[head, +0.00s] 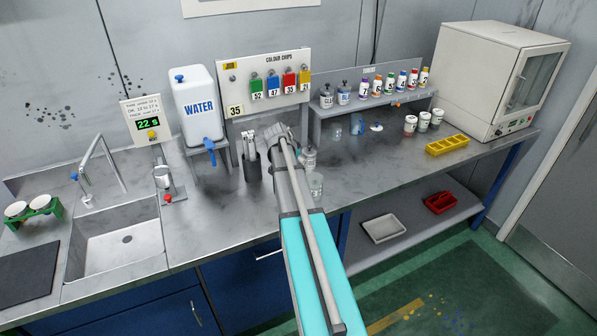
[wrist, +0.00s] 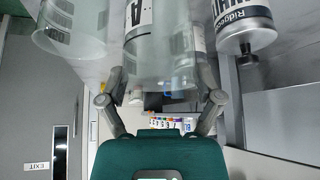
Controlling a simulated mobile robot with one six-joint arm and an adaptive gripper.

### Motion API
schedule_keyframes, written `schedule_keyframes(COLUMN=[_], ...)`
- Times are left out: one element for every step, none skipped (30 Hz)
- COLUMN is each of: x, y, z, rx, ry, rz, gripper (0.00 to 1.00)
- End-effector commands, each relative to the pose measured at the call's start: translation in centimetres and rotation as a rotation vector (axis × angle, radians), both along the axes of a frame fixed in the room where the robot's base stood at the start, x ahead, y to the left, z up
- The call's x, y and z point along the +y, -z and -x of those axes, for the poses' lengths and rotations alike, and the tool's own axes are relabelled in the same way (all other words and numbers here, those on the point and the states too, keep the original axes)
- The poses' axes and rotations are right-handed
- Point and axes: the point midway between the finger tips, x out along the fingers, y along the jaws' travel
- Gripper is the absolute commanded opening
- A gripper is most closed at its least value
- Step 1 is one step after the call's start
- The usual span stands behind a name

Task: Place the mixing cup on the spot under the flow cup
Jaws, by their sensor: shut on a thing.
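My gripper (wrist: 163,84) is shut on a clear, translucent cup (wrist: 160,62), apparently the mixing cup; a white label with a dark letter shows at or through it. In the head view my gripper (head: 279,134) is over the middle of the bench, and my arm hides much of what it holds. The flow cup appears to be the small metal cup on a stand (head: 162,177) right of the sink, well left of my gripper. A red part (head: 168,198) is at its foot; the spot under it is too small to make out.
Another clear cup (wrist: 70,35) is close beside the held one, and a metal can (wrist: 243,25) is on the other side. In the head view a clear cup (head: 316,185) stands near the front edge. The water tank (head: 197,105) is behind, between stand and gripper.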

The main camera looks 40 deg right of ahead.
Motion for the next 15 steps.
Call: schedule_keyframes(x=[0.0,0.0,0.0,0.0,0.0,0.0,0.0,0.0,-0.1,-0.1,-0.1,-0.1,-0.1,-0.1,-0.1], y=[0.0,0.0,0.0,0.0,0.0,0.1,0.2,0.4,0.6,0.8,1.0,1.3,1.6,1.8,2.2], z=[0.0,0.0,0.0,0.0,0.0,0.0,0.0,0.0,0.0,0.0,0.0,0.0,0.0,0.0,0.0], rx=[0.000,0.000,0.000,0.000,0.000,0.000,-0.001,-0.001,-0.001,-0.001,-0.001,-0.001,0.000,0.000,0.000], ry=[0.000,0.000,0.000,0.000,0.000,0.000,0.001,0.001,0.001,0.001,0.001,0.001,0.001,0.001,0.001], rz=[0.000,0.000,0.000,0.000,0.000,0.000,0.000,0.000,0.000,0.000,0.000,0.000,0.000,0.000,0.000], gripper=[0.44,0.44,0.44,0.44,0.44,0.44,0.44,0.44,0.44,0.44,0.44,0.44,0.44,0.44,0.44])
